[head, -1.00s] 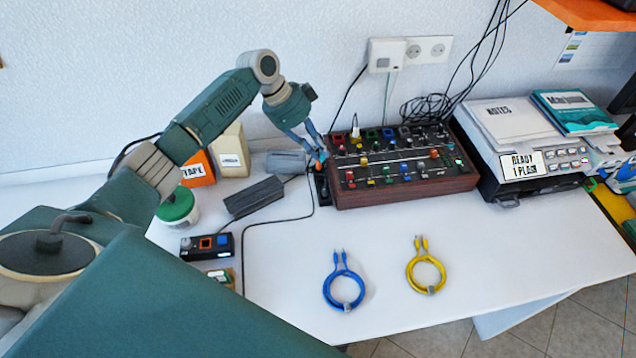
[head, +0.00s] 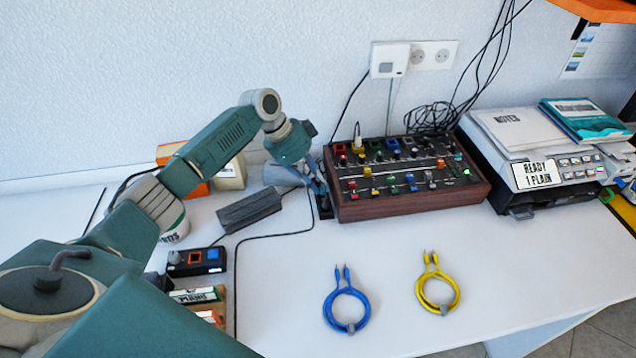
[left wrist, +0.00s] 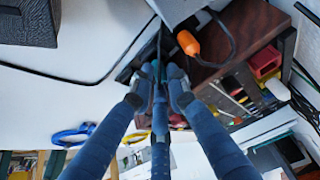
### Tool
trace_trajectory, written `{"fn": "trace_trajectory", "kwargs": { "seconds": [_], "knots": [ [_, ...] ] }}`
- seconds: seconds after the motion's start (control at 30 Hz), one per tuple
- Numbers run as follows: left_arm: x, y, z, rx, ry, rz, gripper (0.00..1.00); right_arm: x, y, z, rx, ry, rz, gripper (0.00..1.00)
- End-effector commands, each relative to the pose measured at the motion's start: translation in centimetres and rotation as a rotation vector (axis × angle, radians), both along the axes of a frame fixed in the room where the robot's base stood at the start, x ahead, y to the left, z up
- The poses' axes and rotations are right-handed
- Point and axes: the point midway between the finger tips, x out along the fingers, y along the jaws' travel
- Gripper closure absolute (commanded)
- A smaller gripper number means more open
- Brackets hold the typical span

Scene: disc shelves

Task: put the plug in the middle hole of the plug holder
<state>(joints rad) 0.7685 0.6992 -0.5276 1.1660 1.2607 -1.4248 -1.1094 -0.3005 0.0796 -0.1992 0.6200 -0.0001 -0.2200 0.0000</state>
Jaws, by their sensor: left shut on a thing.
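My left gripper (head: 320,192) points down at the left end of the wooden-sided mixer, just over the small black plug holder (head: 325,212). In the left wrist view its fingertips (left wrist: 160,76) are closed together on a small thing, which I take to be the plug; the fingers hide most of it. A dark cord runs up from the fingertips. The holder's holes are hidden by the fingers, so I cannot tell whether the plug is in the middle one. An orange plug-like piece (left wrist: 188,43) with a dark cord shows beside the fingertips. My right gripper is out of view.
The mixer (head: 400,205) stands close to the gripper's right.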

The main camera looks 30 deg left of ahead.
Motion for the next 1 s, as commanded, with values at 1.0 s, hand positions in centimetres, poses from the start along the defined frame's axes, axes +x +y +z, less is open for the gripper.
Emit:
{"fn": "trace_trajectory", "kwargs": {
  "seconds": [1.0],
  "knots": [
    [-1.5,2.8,7.0,0.001,0.001,0.001,0.77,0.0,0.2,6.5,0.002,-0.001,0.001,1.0]
  ]
}}
